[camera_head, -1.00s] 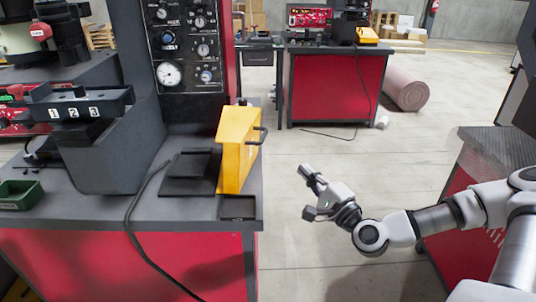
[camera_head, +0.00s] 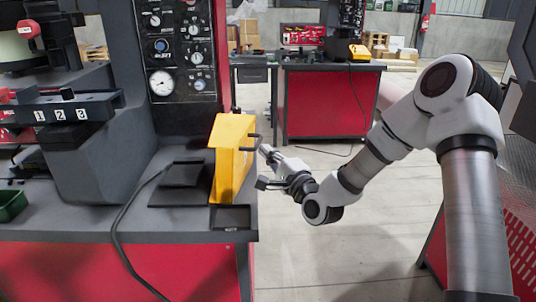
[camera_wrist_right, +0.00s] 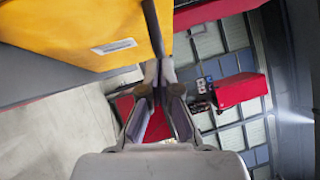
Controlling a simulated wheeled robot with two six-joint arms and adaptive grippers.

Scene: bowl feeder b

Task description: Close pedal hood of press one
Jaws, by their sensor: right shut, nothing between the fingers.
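The yellow pedal hood (camera_head: 230,160) of press one stands upright, swung open, at the right end of the grey bench top. Its dark handle (camera_head: 250,143) sticks out on the right side. The black pedal (camera_head: 184,175) lies uncovered to its left. My right gripper (camera_head: 265,151) is shut and empty, just right of the hood, with its tips by the handle; I cannot tell whether they touch. In the right wrist view the hood (camera_wrist_right: 80,30) fills the top left, and the shut fingertips (camera_wrist_right: 159,70) are beside its edge. My left gripper is not in view.
A black cable (camera_head: 118,225) runs from the pedal over the bench's front edge. The gauge panel (camera_head: 182,60) stands behind. Open floor (camera_head: 300,255) lies right of the bench; a second red bench (camera_head: 325,103) stands behind.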

